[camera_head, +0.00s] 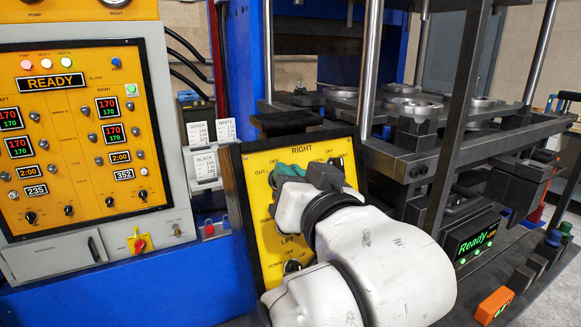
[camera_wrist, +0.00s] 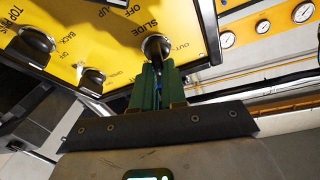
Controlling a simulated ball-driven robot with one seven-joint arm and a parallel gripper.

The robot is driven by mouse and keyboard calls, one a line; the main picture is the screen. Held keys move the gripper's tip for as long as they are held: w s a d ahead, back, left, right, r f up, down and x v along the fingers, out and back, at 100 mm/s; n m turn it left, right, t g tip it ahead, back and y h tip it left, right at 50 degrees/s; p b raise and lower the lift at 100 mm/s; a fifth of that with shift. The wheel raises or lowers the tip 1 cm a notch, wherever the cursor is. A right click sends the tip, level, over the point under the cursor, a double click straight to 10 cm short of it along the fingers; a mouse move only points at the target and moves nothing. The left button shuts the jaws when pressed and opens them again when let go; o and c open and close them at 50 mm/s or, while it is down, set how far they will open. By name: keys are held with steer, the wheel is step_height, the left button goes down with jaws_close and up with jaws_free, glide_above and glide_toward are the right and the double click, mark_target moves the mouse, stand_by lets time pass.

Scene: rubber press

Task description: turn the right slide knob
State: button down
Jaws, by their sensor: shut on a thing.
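The yellow control panel (camera_head: 259,162) marked RIGHT stands in the middle of the head view, and its face also shows in the wrist view (camera_wrist: 115,35). The slide knob (camera_wrist: 156,44) is a dark round knob with a metal ring, beside the word SLIDE in the wrist view. My gripper (camera_wrist: 158,68) has its green fingers closed on this knob. In the head view my gripper (camera_head: 288,172) is at the upper left of the panel, and its fingers and my white arm hide the knob and much of the panel.
Two more dark knobs (camera_wrist: 36,42), (camera_wrist: 93,78) sit on the panel near my gripper. The press (camera_head: 420,120) with round metal moulds is behind at right, with a green Ready display (camera_head: 477,239). A yellow READY cabinet (camera_head: 75,130) stands at left. Label cards (camera_head: 207,165) stand beside the panel.

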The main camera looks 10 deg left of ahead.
steer(key=m+h+p, duration=0.1)
steer(key=m, duration=0.2)
steer(key=m+h+p, duration=0.1)
steer(key=m, duration=0.2)
steer(key=shift+d+m+h, duration=0.1)
steer(key=shift+m+h, duration=0.2)
steer(key=shift+m, duration=0.1)
steer(key=shift+f, duration=0.1)
steer(key=c, duration=1.2)
jaws_free()
steer(key=b+v, duration=0.1)
steer(key=v, duration=0.9)
steer(key=shift+s+d, duration=0.1)
steer(key=shift+s, duration=0.25)
